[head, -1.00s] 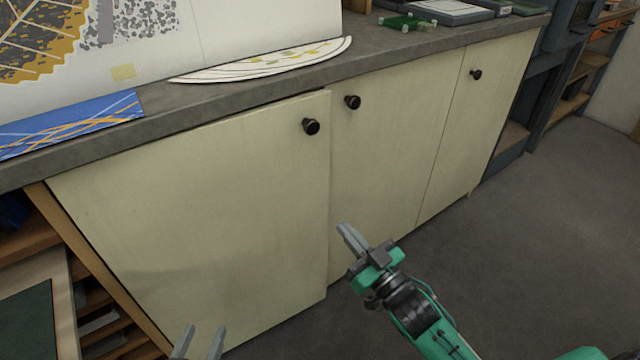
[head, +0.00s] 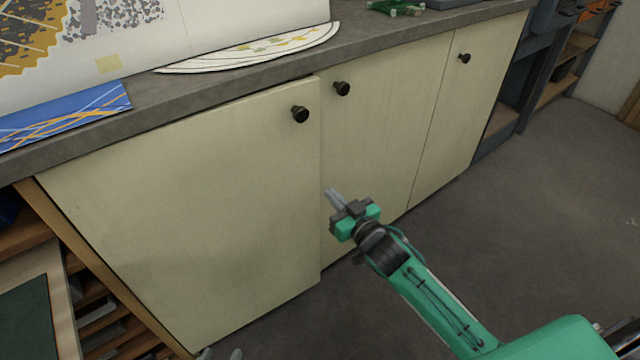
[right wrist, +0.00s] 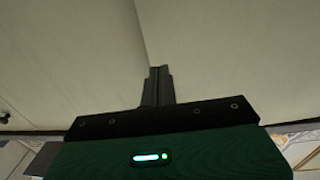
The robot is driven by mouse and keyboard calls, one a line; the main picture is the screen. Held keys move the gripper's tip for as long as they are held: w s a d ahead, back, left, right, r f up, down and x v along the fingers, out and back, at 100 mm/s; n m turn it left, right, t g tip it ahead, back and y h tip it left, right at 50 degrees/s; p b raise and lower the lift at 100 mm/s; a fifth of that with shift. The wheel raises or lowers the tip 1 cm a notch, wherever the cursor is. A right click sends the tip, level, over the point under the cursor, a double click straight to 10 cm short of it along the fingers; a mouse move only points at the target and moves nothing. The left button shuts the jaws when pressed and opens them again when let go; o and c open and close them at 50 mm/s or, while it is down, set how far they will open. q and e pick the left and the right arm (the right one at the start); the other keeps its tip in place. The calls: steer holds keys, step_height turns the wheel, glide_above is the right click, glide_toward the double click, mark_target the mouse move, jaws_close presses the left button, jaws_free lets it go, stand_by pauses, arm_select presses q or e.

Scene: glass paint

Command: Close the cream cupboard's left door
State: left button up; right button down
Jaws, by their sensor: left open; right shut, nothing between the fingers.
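The cream cupboard's left door (head: 190,210) is a wide pale panel with a dark round knob (head: 300,114) near its upper right corner. Its right edge stands slightly proud of the middle door (head: 375,140), so it looks a little ajar. My right gripper (head: 331,192) is shut and empty, just right of that edge and in front of the middle door. Contact is unclear. In the right wrist view, its shut fingers (right wrist: 158,72) point at the pale panels near a vertical edge. My left gripper (head: 221,354) is open and empty; only its fingertips show, by the left door's bottom.
A grey worktop (head: 200,108) runs above the doors, with a blue patterned sheet (head: 65,115) and a white fan-shaped panel (head: 255,50) on it. The right door (head: 465,110) appears flush. Open shelves (head: 95,310) lie at left. The floor (head: 540,220) at right is clear.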

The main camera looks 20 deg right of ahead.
mark_target(313, 175)
arm_select(q)
steer(key=shift+d+r+t+h+b, duration=0.25)
steer(key=shift+d+t+h+b, duration=0.25)
steer(key=shift+d+t, duration=0.35)
arm_select(e)
steer(key=shift+x, duration=3.15)
